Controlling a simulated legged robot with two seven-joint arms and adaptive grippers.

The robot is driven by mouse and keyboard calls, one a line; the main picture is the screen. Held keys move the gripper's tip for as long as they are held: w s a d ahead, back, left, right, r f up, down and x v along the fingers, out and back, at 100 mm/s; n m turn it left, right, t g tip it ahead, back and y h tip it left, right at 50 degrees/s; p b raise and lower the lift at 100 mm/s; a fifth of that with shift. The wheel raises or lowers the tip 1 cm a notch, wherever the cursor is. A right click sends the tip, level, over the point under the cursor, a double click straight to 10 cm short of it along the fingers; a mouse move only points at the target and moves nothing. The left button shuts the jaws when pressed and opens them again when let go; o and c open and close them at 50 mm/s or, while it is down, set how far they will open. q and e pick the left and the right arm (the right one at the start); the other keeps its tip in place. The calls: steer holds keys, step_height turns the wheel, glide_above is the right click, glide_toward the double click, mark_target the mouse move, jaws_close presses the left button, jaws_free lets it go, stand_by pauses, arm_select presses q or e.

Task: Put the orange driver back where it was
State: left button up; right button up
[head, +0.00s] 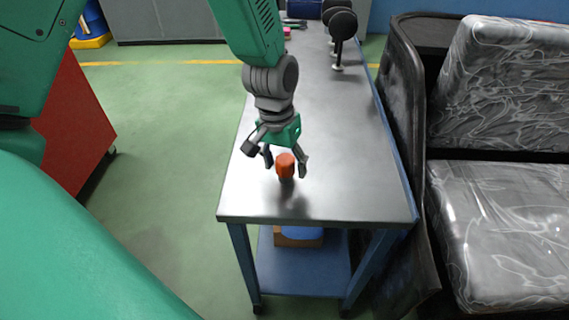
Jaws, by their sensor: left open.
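The orange driver (285,165) stands upright near the front end of the metal workbench (350,190). Its orange handle points up, and a dark lower part meets the bench top. My left gripper (285,168) is just above and around the driver, pointing down. Its fingers are spread on either side of the handle, with gaps showing. My right gripper does not show in the head view.
Black round-headed items (342,25) stand at the bench's far end. A seat wrapped in plastic (500,210) is on the right. A red cabinet (75,130) is at left. A box (298,237) sits on the blue lower shelf (300,273). The middle bench top is clear.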

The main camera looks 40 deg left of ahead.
mark_target(278, 159)
arm_select(q)
steer(key=r, duration=0.3)
steer(key=a+r+p, duration=0.1)
steer(key=r, duration=0.3)
steer(key=r+p, duration=0.1)
steer(key=r, duration=0.2)
steer(key=shift+s+a+r, duration=0.15)
steer(key=shift+a+r, duration=0.2)
steer(key=shift+r, duration=0.05)
steer(key=shift+d+r, duration=0.1)
steer(key=shift+r, duration=0.35)
